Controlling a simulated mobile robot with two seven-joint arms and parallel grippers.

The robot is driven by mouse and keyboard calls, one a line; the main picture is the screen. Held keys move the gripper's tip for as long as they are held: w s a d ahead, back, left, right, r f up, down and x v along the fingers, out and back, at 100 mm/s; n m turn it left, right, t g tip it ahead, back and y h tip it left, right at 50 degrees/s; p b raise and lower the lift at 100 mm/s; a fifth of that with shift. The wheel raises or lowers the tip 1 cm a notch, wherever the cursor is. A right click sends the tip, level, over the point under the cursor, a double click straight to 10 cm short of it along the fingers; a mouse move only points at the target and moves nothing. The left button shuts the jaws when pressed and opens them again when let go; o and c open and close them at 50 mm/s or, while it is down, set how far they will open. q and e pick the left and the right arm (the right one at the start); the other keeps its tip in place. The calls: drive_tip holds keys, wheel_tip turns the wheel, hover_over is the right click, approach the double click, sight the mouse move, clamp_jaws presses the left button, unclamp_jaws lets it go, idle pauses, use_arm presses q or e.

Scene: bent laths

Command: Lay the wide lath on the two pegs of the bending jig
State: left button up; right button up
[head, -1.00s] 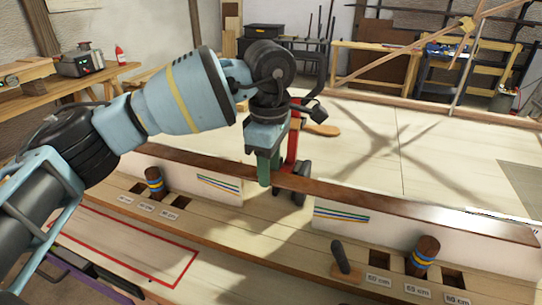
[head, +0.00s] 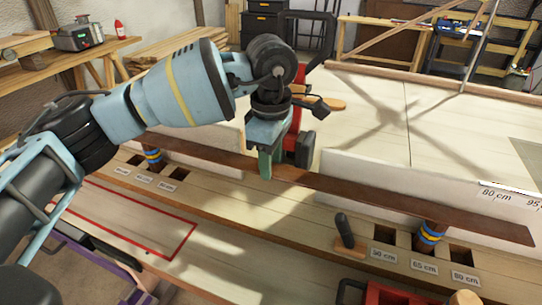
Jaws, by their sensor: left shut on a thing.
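The wide lath (head: 350,188) is a long dark brown strip running across the jig from upper left to lower right. My left gripper (head: 265,163), with green fingers, is shut on it left of its middle. The right peg (head: 431,232) stands in the middle slot of the right row, by the 65 cm card. My right gripper is not in view.
A dark-handled tool (head: 345,232) stands between the pegs, in front of the lath. White boards (head: 385,178) stand behind it. A red and black object (head: 380,293) shows at the bottom edge. A red outline (head: 150,235) marks a bare area at front left.

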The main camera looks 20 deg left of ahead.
use_arm(q)
drive_tip(key=shift+f, duration=0.4)
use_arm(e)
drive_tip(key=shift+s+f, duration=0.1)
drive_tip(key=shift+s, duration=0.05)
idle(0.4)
use_arm(q)
drive_tip(key=o, duration=1.3)
drive_tip(key=shift+r+p, duration=1.35)
drive_tip(key=shift+r, duration=1.65)
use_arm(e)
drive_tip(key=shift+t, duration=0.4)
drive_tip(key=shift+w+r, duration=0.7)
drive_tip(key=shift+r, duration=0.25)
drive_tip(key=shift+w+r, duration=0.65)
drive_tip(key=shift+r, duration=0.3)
use_arm(q)
wheel_tip(320, 180, up, 7)
drive_tip(key=p, duration=0.2)
drive_tip(key=shift+p, duration=0.3)
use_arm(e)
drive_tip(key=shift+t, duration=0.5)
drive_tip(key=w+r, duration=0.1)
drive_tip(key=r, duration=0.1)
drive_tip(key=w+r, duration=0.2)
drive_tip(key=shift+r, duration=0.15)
use_arm(q)
drive_tip(key=shift+s+f, duration=0.1)
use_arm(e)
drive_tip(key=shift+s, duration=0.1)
